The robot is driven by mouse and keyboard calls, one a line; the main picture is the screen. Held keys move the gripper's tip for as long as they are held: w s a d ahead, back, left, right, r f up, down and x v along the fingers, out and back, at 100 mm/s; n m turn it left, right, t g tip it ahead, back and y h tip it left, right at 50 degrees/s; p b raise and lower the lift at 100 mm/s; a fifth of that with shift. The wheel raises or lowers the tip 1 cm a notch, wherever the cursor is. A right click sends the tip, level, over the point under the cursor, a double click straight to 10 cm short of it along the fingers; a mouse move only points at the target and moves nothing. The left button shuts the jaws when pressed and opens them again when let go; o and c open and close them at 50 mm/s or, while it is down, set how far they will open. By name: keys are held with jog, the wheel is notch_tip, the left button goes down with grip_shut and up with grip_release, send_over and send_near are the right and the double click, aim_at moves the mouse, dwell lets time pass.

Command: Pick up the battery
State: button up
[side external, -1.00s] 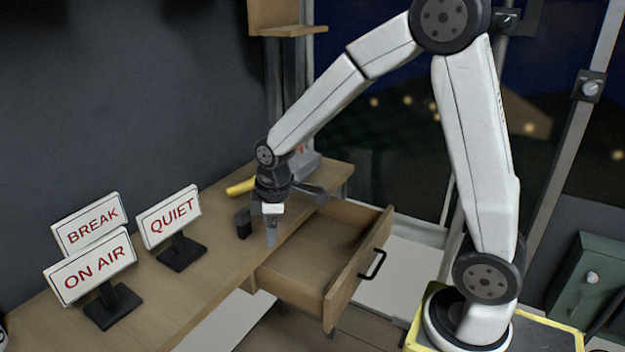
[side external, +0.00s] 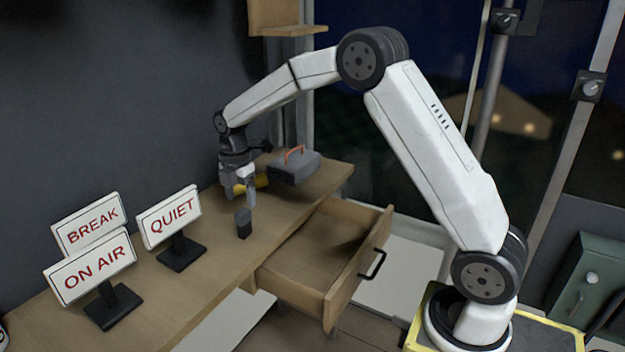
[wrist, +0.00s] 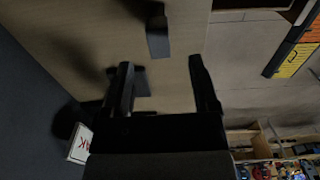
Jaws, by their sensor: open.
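A small dark upright block, which I take to be the battery (side external: 243,226), stands on the wooden desk. It also shows in the wrist view as a dark block with a greyer face (wrist: 158,42), above the space between the fingertips. My gripper (side external: 240,194) points down with its fingers apart and nothing between them. In the side view it appears just above and behind the block, not around it. In the wrist view the two dark fingers (wrist: 164,75) are spread, with the block beyond their tips.
The QUIET sign (side external: 169,217), BREAK sign (side external: 90,222) and ON AIR sign (side external: 90,270) stand left of the block. An open drawer (side external: 300,270) juts out on the right.

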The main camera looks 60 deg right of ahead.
aim_at(242, 211)
jog(key=shift+f, duration=0.15)
jog(key=shift+f, duration=1.2)
jog(key=shift+f, duration=0.1)
jog(key=shift+f, duration=2.45)
grip_shut()
